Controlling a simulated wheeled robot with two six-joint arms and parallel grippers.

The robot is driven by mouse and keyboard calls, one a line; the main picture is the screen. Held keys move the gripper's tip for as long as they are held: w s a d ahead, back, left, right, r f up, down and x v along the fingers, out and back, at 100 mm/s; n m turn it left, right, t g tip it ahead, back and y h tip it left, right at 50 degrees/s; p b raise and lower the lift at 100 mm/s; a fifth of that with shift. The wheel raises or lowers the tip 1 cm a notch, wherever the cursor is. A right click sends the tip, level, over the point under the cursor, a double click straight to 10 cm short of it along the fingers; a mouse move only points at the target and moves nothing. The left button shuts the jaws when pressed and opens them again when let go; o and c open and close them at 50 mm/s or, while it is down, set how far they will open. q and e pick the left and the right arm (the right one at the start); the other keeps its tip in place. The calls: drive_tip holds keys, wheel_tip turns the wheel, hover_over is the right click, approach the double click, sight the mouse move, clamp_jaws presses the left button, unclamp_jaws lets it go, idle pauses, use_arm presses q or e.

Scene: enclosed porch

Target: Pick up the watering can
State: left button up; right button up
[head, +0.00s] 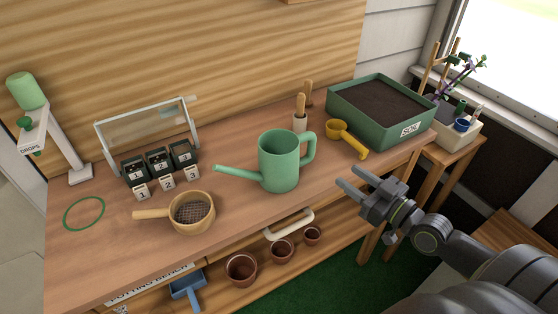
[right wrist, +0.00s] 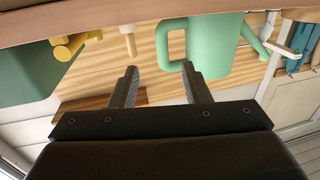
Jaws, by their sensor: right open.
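The green watering can (head: 278,162) stands upright on the wooden potting bench, near its front edge. Its spout points left and its handle is on the right. My right gripper (head: 354,178) is open and empty, in front of the bench's edge and to the right of the can, apart from it. In the right wrist view the scene appears upside down, and the watering can (right wrist: 213,48) is beyond the open fingers (right wrist: 158,72), with its handle near them. My left gripper is not in view.
A green soil tray (head: 372,121) and a yellow scoop (head: 347,138) are right of the can. A sieve (head: 190,212) and numbered pots (head: 160,163) are to its left. A drawer handle (head: 289,224) and clay pots (head: 241,268) are below the bench top.

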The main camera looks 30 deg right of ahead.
sight(314, 150)
drive_tip(key=x, duration=0.8)
drive_tip(key=shift+p, duration=0.35)
drive_tip(key=shift+w+a+r+p, duration=0.2)
drive_tip(key=shift+w+p, duration=0.1)
drive_tip(key=shift+w, duration=0.2)
drive_tip(key=p+x, duration=0.1)
drive_tip(key=x, duration=0.2)
drive_tip(key=shift+w+a+r, duration=0.15)
drive_tip(key=shift+w, duration=0.05)
drive_tip(key=shift+w+a, duration=0.15)
drive_tip(key=shift+w, duration=0.3)
clamp_jaws()
